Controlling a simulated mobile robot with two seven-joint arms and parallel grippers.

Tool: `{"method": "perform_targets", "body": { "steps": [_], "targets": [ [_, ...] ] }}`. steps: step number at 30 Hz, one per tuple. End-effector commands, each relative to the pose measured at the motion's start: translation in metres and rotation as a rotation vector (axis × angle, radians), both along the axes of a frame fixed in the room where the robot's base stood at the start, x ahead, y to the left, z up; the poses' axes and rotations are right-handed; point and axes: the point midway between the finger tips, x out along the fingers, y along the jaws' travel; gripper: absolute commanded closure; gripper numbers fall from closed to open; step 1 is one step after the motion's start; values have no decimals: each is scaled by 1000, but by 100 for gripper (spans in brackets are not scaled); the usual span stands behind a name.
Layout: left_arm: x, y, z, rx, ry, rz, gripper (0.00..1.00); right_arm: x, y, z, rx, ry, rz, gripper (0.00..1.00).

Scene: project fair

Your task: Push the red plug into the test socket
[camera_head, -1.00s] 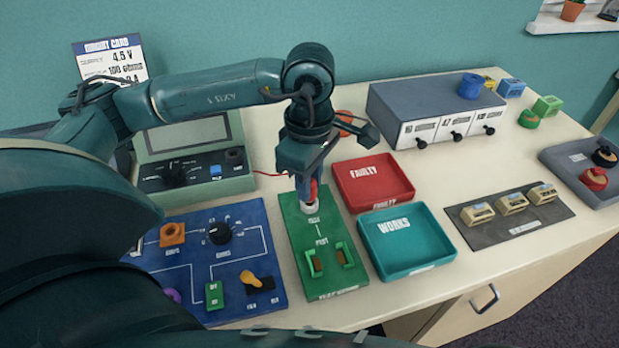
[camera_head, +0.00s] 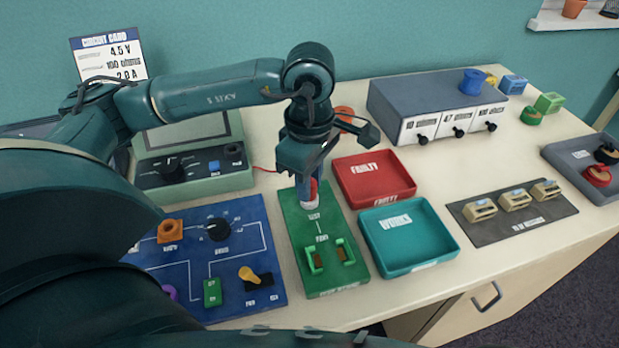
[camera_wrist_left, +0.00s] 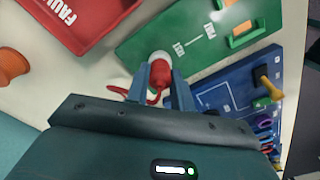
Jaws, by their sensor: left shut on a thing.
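The red plug (camera_head: 314,187) is upright between the fingers of my left gripper (camera_head: 309,188), which is shut on it. The plug's lower end meets the white test socket (camera_head: 310,205) at the far end of the green test board (camera_head: 331,268). In the left wrist view the red plug (camera_wrist_left: 160,76) lies between the two blue-grey fingertips (camera_wrist_left: 160,92), right against the white socket (camera_wrist_left: 158,57). How deep it sits in the socket I cannot tell. A red lead trails beside the fingers. My right gripper is not in view.
A red FAULTY tray (camera_head: 372,203) and a teal WORKS tray (camera_head: 410,268) stand to the right of the green board. A blue circuit board (camera_head: 190,285) lies to its left. A green meter box (camera_head: 150,182) stands behind, and a grey resistor box (camera_head: 400,103) at the back.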

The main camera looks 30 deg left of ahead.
Motion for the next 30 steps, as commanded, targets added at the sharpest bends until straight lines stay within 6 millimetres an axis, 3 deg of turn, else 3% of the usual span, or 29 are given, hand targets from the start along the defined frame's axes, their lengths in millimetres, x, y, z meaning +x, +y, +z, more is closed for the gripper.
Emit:
{"method": "perform_targets", "body": {
  "steps": [3,4,13,18,26,30],
  "targets": [
    [0,0,-2,0,0,0,100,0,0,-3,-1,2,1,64],
    [0,0,-2,0,0,0,76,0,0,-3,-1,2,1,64],
    [0,0,-1,0,0,0,51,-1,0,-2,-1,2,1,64],
    [0,0,-2,0,0,0,50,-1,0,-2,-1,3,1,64],
    [0,0,-1,0,0,0,29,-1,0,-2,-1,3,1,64],
    [0,0,-1,0,0,0,29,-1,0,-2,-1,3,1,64]
  ]
}}
